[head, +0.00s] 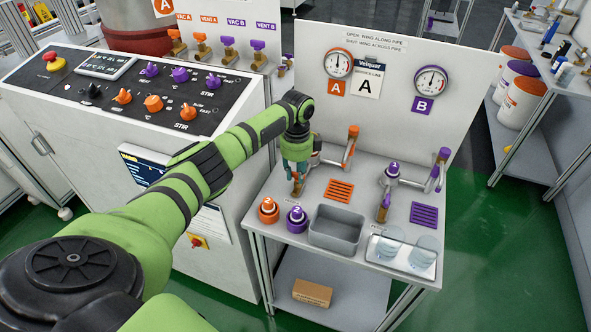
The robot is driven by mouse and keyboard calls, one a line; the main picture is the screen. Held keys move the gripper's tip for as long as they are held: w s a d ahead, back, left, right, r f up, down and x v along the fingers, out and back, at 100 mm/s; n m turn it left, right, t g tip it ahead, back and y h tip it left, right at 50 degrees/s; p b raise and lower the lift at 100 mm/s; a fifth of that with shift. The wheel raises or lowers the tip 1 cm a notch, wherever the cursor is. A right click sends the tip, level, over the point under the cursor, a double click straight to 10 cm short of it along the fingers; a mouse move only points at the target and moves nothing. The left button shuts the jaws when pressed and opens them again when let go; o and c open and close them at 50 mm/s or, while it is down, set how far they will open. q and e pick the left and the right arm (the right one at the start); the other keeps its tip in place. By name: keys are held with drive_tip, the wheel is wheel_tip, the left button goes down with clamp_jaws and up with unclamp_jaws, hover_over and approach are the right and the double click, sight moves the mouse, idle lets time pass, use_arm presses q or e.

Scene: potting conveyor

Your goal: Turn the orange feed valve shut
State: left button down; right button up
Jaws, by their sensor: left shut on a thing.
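My left gripper (297,164) is at the end of the green arm, over the left side A of the bench. It points down and is shut on the orange feed valve, which it and my wrist mostly hide. I cannot tell whether the valve's wing lies along or across the pipe. The A pipe with an orange-topped riser (351,146) stands just right of the gripper. A brass outlet (297,187) shows below it. The purple B valve (393,169) stands apart to the right. My right gripper is not in view.
The back panel (395,62) bears gauges and a sign: open is wing along pipe, shut is wing across. Orange and purple caps (268,208), a grey tray (336,228) and glass beakers (389,244) line the bench front. A control cabinet (95,140) stands left.

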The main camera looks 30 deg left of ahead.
use_arm(q)
drive_tip(key=c, duration=1.1)
unclamp_jaws()
drive_tip(key=shift+w+d+r, duration=0.1)
drive_tip(key=shift+w+d, duration=0.15)
drive_tip(key=shift+d, duration=0.1)
drive_tip(key=shift+a+r, duration=0.1)
drive_tip(key=shift+r, duration=0.4)
wheel_tip(320, 180, up, 11)
